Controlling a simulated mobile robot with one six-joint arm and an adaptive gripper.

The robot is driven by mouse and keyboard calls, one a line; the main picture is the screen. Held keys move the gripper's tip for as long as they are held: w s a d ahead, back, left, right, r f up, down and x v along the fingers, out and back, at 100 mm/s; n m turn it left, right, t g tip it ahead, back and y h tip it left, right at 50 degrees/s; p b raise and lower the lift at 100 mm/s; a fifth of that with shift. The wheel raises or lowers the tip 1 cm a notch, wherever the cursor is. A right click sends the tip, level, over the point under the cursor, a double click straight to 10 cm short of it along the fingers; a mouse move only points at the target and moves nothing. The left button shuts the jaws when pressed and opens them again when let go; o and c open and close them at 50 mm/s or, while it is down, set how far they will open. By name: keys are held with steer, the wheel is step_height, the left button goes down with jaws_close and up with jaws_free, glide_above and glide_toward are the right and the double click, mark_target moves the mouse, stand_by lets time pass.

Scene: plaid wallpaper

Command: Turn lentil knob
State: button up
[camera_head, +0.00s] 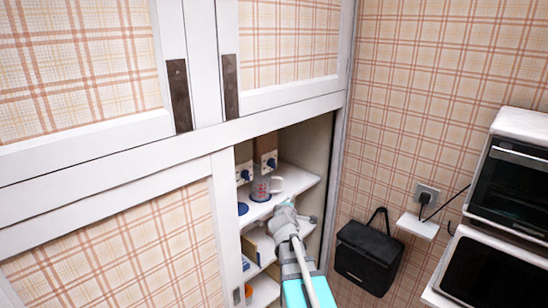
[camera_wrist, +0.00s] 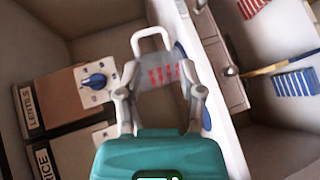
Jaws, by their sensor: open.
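In the head view the lentil knob (camera_head: 270,162) is the right one of two. A clear measuring cup with red marks (camera_head: 261,188) stands on the shelf below it. My gripper (camera_head: 284,213) is open in front of the shelf, to the lower right of the cup. In the wrist view the cup (camera_wrist: 166,74) shows between the fingers; I cannot tell whether they touch it.
The rice dispenser (camera_wrist: 62,152) is beside the lentil one, its knob (camera_head: 244,174) on the left in the head view. The white shelf (camera_head: 290,188) lies in an open cabinet with lower shelves. A blue lid-like disc (camera_head: 243,209) is left of the cup. A black bag (camera_head: 368,252) hangs outside, right.

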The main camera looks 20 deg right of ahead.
mark_target(275, 160)
steer(key=d+r+n+t+y+p, duration=0.2)
steer(key=r+n+y, duration=0.3)
steer(key=n, duration=1)
steer(key=d+r+n+t+y+p, duration=0.3)
steer(key=r+n+y, duration=0.3)
steer(key=n, duration=0.8)
steer(key=d+y, duration=0.1)
steer(key=y, duration=0.2)
steer(key=shift+w+r+n, duration=0.2)
steer(key=shift+w+n, duration=0.15)
steer(key=shift+n, duration=0.05)
steer(key=shift+w+d, duration=0.1)
steer(key=x, duration=1.3)
steer(key=shift+w, duration=0.3)
jaws_close()
